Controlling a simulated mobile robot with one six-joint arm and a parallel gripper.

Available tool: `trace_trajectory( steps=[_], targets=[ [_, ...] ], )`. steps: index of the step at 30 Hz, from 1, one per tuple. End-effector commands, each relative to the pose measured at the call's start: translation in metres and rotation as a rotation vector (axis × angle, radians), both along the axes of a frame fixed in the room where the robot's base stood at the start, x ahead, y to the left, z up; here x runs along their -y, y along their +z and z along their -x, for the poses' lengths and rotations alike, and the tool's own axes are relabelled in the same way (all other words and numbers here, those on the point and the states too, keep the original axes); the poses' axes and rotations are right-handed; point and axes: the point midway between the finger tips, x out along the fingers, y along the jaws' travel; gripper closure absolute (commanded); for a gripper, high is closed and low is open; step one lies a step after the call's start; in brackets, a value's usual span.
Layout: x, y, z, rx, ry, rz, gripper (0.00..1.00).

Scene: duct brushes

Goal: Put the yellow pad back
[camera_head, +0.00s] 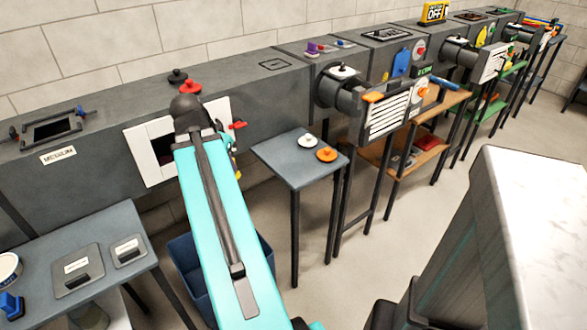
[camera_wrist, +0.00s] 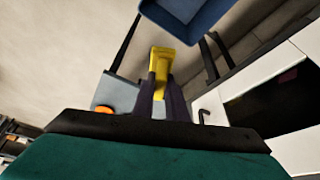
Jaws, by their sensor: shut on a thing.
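The yellow pad (camera_wrist: 162,56) shows in the wrist view as a yellow piece with a wider end. My gripper (camera_wrist: 160,84) is shut on it, with its two dark fingers on either side of the narrower part. The pad is held in the air in front of the duct, and the blue bin shows beyond it. In the head view my turquoise arm hides most of the gripper and pad; only a small yellow bit (camera_head: 238,176) shows at the arm's right edge.
A square duct opening (camera_head: 163,150) in a white frame is partly behind my arm. A small grey table (camera_head: 284,164) holds a white disc (camera_head: 307,140) and an orange disc (camera_head: 326,155). A blue bin (camera_head: 187,262) stands on the floor. A left table (camera_head: 115,225) holds labelled grey plates.

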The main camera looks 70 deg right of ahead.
Motion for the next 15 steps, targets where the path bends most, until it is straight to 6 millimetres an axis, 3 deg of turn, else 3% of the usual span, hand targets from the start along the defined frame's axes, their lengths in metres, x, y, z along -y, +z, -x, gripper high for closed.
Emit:
trace_trajectory(
  steps=[1, 9, 15],
  targets=[
    [0.009, -0.004, 0.016, -0.001, -0.054, 0.0, 1.0],
    [0.043, -0.014, 0.086, -0.001, -0.307, 0.0, 1.0],
    [0.054, -0.018, 0.118, -0.001, -0.418, 0.0, 1.0]
  ],
)
